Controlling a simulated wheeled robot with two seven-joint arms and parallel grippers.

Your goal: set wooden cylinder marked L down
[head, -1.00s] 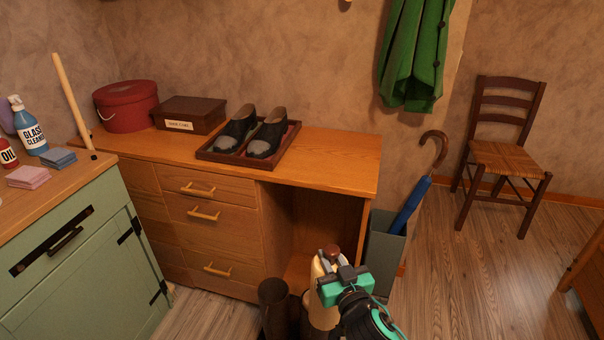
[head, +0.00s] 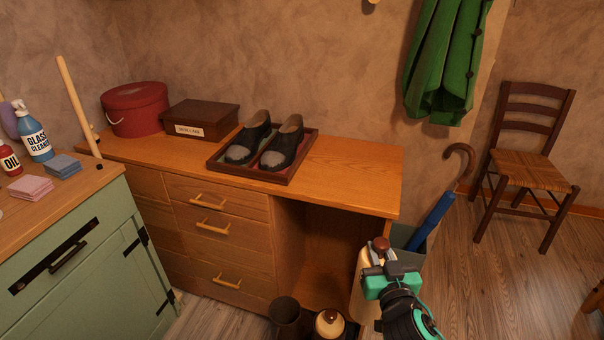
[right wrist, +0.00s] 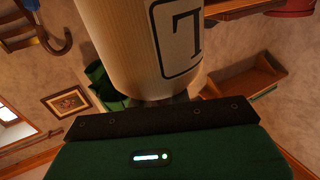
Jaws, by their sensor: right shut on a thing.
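The wooden cylinder marked L (head: 363,287) is pale and upright, with a brown knob on top, in front of the cabinet's right end. My right gripper (head: 378,270) is shut on it and hides part of it; its lower end is out of view. In the right wrist view the cylinder (right wrist: 125,45) fills the upper middle and shows a black framed letter L. I cannot tell whether its base touches anything. My left gripper is not in view.
The wooden cabinet top (head: 350,170) has free room right of the shoe tray (head: 300,172). A blue umbrella (head: 432,220) stands behind the gripper.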

